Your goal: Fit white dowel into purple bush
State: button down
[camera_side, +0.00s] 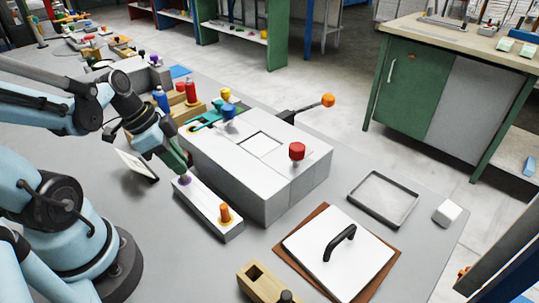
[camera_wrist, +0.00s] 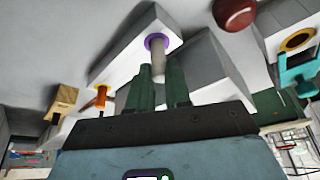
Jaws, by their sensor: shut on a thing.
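The white dowel (camera_wrist: 158,66) stands between the two green fingers of my gripper (camera_wrist: 161,75), which is shut on it. Its free end meets the purple bush (camera_wrist: 148,41) in the wrist view; I cannot tell how deep it is in the bush. In the side view the purple bush (camera_side: 185,180) is at the far end of a long pale block (camera_side: 205,204), with my gripper (camera_side: 180,169) just above it. The dowel is mostly hidden by the fingers in the side view.
An orange peg (camera_side: 225,213) stands at the block's near end. A large white press box (camera_side: 255,185) with a red knob (camera_side: 297,151) is close on the right. A wooden block (camera_side: 262,283) and a white plate with a black handle (camera_side: 340,243) lie in front.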

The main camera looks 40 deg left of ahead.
jog(key=shift+f, duration=0.5)
jog(key=shift+f, duration=0.15)
jog(key=c, duration=1.1)
grip_release()
jog(key=shift+o, duration=0.2)
jog(key=shift+v, duration=6.05)
jog(key=w+d+f+n+t, duration=0.1)
jog(key=w+d+n, duration=0.1)
jog(key=w+d, duration=0.1)
jog(key=w+d+f+n+t+y, duration=0.1)
jog(key=w+d+n, duration=0.1)
jog(key=w+d, duration=0.1)
jog(key=w+d+n+t+y, duration=0.1)
jog(key=w+d+n, duration=0.1)
jog(key=w+d, duration=0.1)
jog(key=shift+w+d+f+n+t, duration=0.25)
jog(key=shift+w+f+n+t, duration=0.05)
jog(key=shift+f+n, duration=0.1)
